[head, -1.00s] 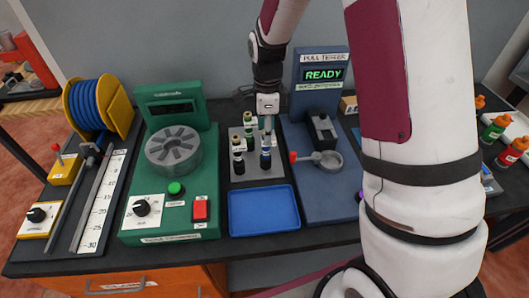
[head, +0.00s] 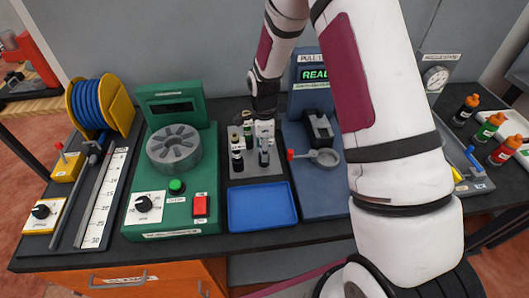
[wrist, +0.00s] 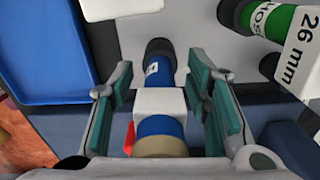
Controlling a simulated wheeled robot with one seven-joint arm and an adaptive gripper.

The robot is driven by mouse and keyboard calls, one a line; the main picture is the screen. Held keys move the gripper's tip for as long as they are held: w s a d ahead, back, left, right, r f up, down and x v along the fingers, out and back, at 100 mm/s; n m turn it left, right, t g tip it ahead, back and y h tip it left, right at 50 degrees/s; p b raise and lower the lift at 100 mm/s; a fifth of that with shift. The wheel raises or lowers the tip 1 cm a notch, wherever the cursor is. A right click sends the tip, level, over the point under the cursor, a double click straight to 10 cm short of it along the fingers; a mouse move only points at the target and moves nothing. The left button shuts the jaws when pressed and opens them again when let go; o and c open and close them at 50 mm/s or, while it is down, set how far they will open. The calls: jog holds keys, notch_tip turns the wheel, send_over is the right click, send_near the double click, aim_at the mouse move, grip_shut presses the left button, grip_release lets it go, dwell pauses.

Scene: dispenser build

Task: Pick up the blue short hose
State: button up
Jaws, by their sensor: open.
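The blue short hose (head: 264,157) stands on the grey rack (head: 236,171) at its front right, its upper part close under my gripper. In the wrist view the blue hose (wrist: 162,70) has a dark end, a white label and a tan end. My gripper (wrist: 164,92) is open, with one teal-padded finger on each side of the hose. Small gaps seem to show between pads and hose; contact is hard to tell. In the head view my gripper (head: 264,128) is small and its fingers are unclear.
A green hose (wrist: 272,22) labelled 26 mm stands near the right finger. Another dark-ended hose (head: 237,158) stands left on the rack. An empty blue tray (head: 262,226) lies in front. The green machine (head: 160,211) and blue pull tester (head: 318,197) flank the rack.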

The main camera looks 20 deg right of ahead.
jog(key=shift+c, duration=0.4)
grip_shut()
